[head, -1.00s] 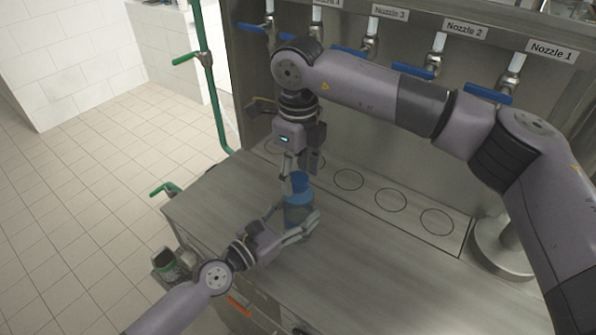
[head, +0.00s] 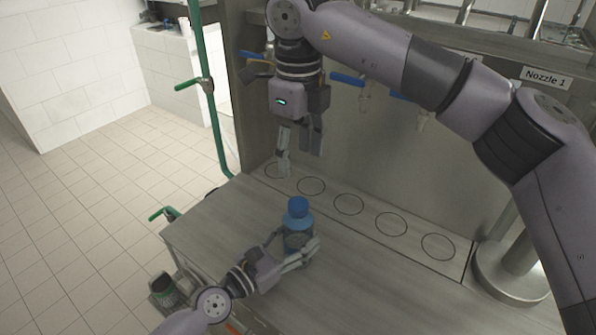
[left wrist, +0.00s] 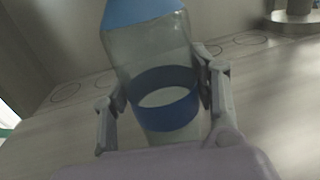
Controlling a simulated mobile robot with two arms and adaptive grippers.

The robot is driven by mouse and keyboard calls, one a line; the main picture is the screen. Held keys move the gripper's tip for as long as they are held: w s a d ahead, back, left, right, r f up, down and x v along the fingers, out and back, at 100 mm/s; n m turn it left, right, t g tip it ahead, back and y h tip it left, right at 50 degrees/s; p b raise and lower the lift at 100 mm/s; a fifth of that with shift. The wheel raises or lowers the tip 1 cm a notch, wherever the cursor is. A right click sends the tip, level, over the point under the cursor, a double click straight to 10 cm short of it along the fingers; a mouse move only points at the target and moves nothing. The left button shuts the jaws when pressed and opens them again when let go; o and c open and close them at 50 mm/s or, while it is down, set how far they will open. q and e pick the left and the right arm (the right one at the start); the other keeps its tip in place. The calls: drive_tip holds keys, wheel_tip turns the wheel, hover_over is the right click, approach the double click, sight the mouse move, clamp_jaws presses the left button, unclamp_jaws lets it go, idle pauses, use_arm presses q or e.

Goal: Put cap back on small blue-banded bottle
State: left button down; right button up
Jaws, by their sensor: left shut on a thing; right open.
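The small bottle (left wrist: 152,60) is clear with a blue band (left wrist: 166,106) and a blue top part. It stands upright on the steel counter in the head view (head: 299,240). The blue cap (head: 298,206) sits on top of it; how tightly cannot be seen. My left gripper (head: 293,250) is shut on the bottle, and its fingers show on both sides of it in the left wrist view (left wrist: 162,110). My right gripper (head: 300,165) is open and empty, pointing down above and behind the bottle, apart from the cap.
Circles are marked along the back strip of the counter (head: 392,224), beneath the nozzles with blue levers (head: 347,79). A round metal base (head: 508,268) stands at the right. A dark container (head: 165,287) is off the counter's left edge. The counter right of the bottle is clear.

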idle(0.3)
use_arm(q)
drive_tip(key=c, duration=0.5)
unclamp_jaws()
drive_tip(key=v, duration=1.2)
